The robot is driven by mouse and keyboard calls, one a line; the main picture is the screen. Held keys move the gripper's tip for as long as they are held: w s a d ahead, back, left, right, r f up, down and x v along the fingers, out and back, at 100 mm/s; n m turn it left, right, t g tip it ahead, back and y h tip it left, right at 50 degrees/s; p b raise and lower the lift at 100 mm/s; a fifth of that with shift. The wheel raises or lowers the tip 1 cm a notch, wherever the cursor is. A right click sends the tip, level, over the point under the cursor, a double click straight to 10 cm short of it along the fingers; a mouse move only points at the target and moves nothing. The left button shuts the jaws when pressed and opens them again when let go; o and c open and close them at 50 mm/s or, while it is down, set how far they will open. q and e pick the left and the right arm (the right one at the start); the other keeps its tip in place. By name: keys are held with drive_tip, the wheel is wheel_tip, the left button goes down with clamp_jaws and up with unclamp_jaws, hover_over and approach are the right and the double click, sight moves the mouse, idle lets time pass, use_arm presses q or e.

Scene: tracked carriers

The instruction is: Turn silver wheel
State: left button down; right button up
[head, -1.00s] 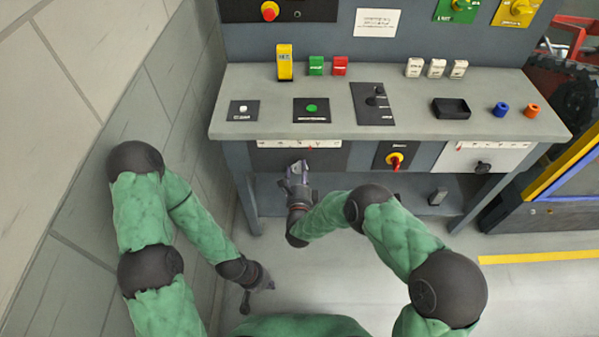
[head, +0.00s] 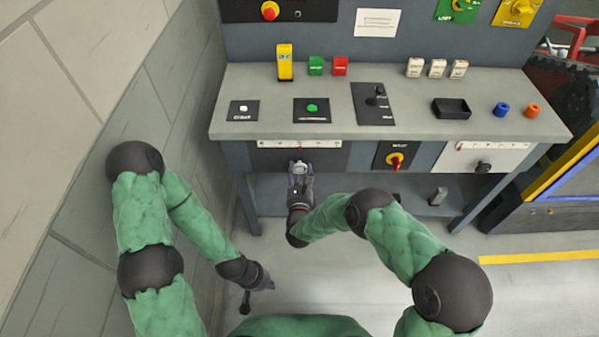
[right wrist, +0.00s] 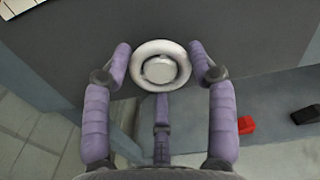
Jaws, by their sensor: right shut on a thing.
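The silver wheel (right wrist: 160,65) is a round ring with a hub, mounted on a dark panel on the bench's front. In the right wrist view my right gripper (right wrist: 160,70) has one purple finger on each side of its rim and is shut on it. In the head view the wheel (head: 301,167) is small and partly hidden by my right gripper (head: 301,172). Above it is a white scale (head: 270,144) with a red pointer near its middle. My left gripper (head: 262,290) hangs low at the left, away from the bench; its jaws are too small to read.
The bench top (head: 420,85) carries buttons, blocks and a black tray (head: 451,108). A red and yellow knob (head: 395,160) and a black knob (head: 483,167) sit on the front to the right. A wall (head: 130,85) stands close on the left.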

drive_tip(key=shift+a+m, duration=0.15)
drive_tip(key=shift+m, duration=0.35)
drive_tip(key=o, duration=1.1)
drive_tip(key=shift+r, duration=0.1)
drive_tip(key=shift+o, duration=0.2)
drive_tip(key=shift+s, duration=0.1)
drive_tip(key=s, duration=1.1)
drive_tip(key=shift+s, duration=0.4)
